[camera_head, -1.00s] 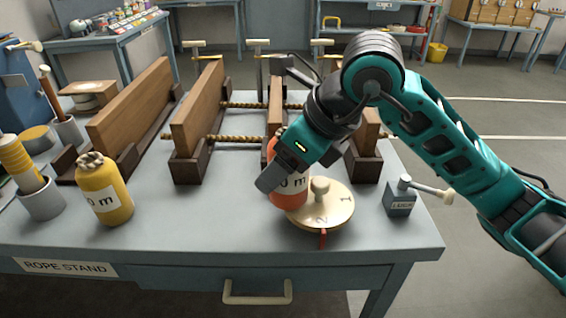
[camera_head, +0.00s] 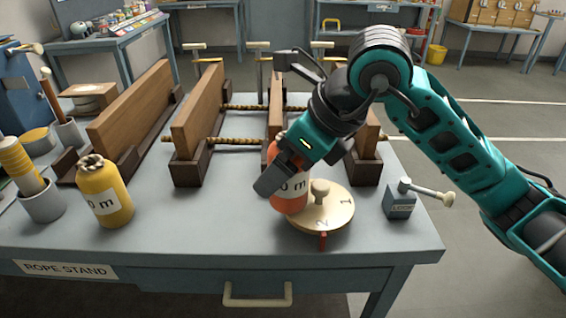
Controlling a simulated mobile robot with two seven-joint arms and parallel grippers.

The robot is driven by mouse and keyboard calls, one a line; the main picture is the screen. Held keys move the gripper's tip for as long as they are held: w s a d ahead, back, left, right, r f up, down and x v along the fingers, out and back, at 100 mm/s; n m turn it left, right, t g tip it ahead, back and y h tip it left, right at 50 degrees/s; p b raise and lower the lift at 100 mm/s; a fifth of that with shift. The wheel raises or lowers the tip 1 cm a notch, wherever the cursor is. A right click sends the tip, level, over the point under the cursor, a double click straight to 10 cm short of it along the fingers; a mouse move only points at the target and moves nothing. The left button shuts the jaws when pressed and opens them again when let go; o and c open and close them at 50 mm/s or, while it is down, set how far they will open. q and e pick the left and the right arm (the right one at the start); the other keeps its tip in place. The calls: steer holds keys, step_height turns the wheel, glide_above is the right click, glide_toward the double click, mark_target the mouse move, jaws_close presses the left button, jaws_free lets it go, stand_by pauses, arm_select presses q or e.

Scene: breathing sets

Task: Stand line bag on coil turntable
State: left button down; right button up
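An orange line bag (camera_head: 289,202) marked "0 m" stands at the left part of the round, cream coil turntable (camera_head: 337,215). Its base overlaps the disc's left edge, and I cannot tell whether it rests on the disc. The turntable has a central knob, painted numbers and a red pointer in front. My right gripper (camera_head: 300,172) is at the bag, with one dark finger across its upper left front. The other finger is mostly hidden, so its grip is unclear. A yellow line bag (camera_head: 104,192) stands at the left of the table. My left gripper is not in view.
Wooden boards in dark holders, with ropes (camera_head: 236,141) between them, stand behind the turntable. A small grey block with a handle (camera_head: 399,203) is at the right. A grey cup (camera_head: 42,203) stands at the far left. The table's front middle (camera_head: 200,225) is clear.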

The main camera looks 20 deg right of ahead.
arm_select(q)
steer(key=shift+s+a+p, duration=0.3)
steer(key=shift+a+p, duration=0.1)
steer(key=shift+p, duration=0.15)
arm_select(e)
steer(key=v, duration=1.1)
steer(key=shift+a, duration=0.1)
